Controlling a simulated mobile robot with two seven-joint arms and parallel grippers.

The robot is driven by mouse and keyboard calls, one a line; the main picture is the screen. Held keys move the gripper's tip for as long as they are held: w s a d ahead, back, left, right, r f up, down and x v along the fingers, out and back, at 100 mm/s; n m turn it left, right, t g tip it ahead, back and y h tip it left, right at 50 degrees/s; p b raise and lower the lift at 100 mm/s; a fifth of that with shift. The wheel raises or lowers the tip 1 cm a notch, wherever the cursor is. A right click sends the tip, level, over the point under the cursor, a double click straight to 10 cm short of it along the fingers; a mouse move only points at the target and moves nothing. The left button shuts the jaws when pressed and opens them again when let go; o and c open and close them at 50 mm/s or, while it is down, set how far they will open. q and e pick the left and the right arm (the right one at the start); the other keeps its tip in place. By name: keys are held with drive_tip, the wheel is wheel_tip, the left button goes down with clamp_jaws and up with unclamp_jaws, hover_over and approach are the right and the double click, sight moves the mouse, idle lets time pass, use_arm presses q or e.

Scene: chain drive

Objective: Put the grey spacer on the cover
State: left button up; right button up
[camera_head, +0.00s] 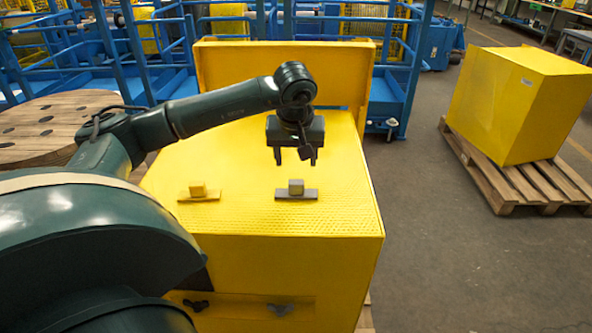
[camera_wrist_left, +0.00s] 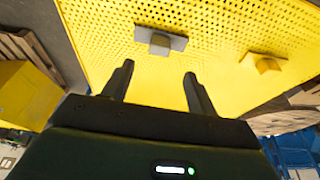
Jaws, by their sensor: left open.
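The grey spacer (camera_head: 296,187) is a small block with a flat grey plate under it, on the top of the yellow cover (camera_head: 340,215). It also shows in the left wrist view (camera_wrist_left: 160,44), ahead of the fingertips. A similar yellow block on a yellow plate (camera_head: 199,190) sits to its left. My left gripper (camera_head: 295,160) is open and empty, pointing down above and slightly behind the grey spacer, apart from it. In the left wrist view the fingers (camera_wrist_left: 158,72) are spread with nothing between them. My right gripper is not in view.
A raised yellow panel (camera_head: 285,65) stands behind the cover. Two dark wing-shaped knobs (camera_head: 197,305) are on its front face. A yellow box (camera_head: 520,100) sits on a pallet at the right. A wooden reel (camera_head: 45,125) is at the left.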

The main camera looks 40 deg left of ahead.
use_arm(q)
drive_tip(key=s+d+f+n+g+h, duration=0.1)
drive_tip(key=s+d+f+h, duration=0.2)
drive_tip(key=d, duration=0.5)
drive_tip(key=d+f+n+h, duration=0.2)
drive_tip(key=d+h, duration=0.2)
drive_tip(key=d, duration=0.4)
drive_tip(key=s+d+f+n+g+h, duration=0.1)
drive_tip(key=s+d+f+h, duration=0.2)
drive_tip(key=d, duration=0.5)
drive_tip(key=s+d+r+n+t+h, duration=0.1)
drive_tip(key=d+r+n+t+h, duration=0.4)
drive_tip(key=d+n+h, duration=0.85)
drive_tip(key=a+f+n+t+y, duration=0.4)
drive_tip(key=n+t+y, duration=0.15)
drive_tip(key=n, duration=0.85)
drive_tip(key=a+f+n+t+y, duration=0.45)
drive_tip(key=n+y, duration=0.25)
drive_tip(key=n, duration=0.8)
drive_tip(key=s+a+f+n+g+y, duration=0.1)
drive_tip(key=s+f+n+g+y, duration=0.1)
drive_tip(key=s+f+n, duration=0.3)
drive_tip(key=s+a+f+n+g+y, duration=0.2)
drive_tip(key=s+f+n, duration=0.3)
drive_tip(key=f+n, duration=0.4)
drive_tip(key=shift+s+a+f+g+y, duration=0.15)
drive_tip(key=shift+s+a+g+y, duration=0.2)
drive_tip(key=shift+g+y, duration=0.35)
